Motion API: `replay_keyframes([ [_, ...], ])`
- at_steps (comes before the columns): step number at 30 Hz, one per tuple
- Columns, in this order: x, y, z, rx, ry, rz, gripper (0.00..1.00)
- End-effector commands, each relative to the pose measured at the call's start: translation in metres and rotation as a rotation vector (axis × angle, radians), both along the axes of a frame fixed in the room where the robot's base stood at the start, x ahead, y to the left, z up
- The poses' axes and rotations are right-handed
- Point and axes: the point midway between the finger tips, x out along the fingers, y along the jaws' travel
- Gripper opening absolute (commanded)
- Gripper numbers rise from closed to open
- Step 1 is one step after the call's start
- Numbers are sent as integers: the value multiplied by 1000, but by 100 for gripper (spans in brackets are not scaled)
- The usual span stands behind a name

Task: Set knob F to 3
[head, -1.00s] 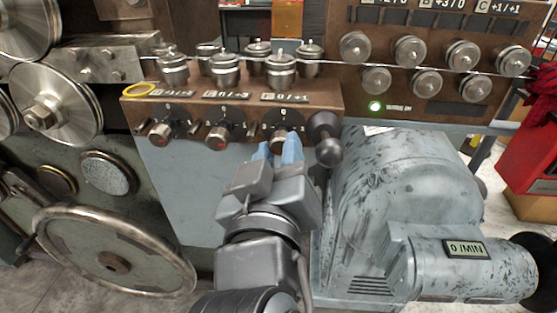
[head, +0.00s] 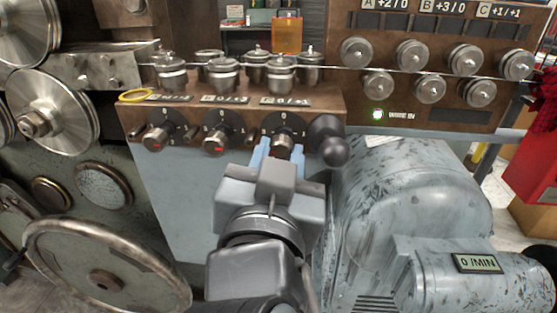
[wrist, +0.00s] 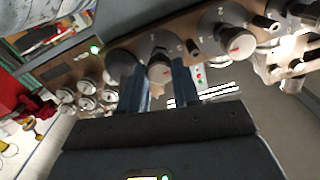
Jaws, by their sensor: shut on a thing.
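Knob F is the rightmost of three dark knobs on the front of the brown panel, and its dial (head: 283,122) has a 0 at the top. Its label (head: 286,101) seems to read 0/+1, but is small. My gripper (head: 281,145) has its blue fingers on either side of knob F, shut on it.
A dark ball-ended lever (head: 328,140) stands close to the right of knob F. Two similar knobs with red marks (head: 217,139) are to its left. A grey motor housing (head: 410,200) fills the lower right. Several metal rollers stand above on the panel.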

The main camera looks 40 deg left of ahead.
Motion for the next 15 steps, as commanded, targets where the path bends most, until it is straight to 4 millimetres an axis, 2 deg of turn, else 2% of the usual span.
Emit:
replay_keyframes([
  [14, 0, 0, -4, 8, 16, -1, 1],
  [15, 0, 0, -4, 8, 16, -1, 32],
])
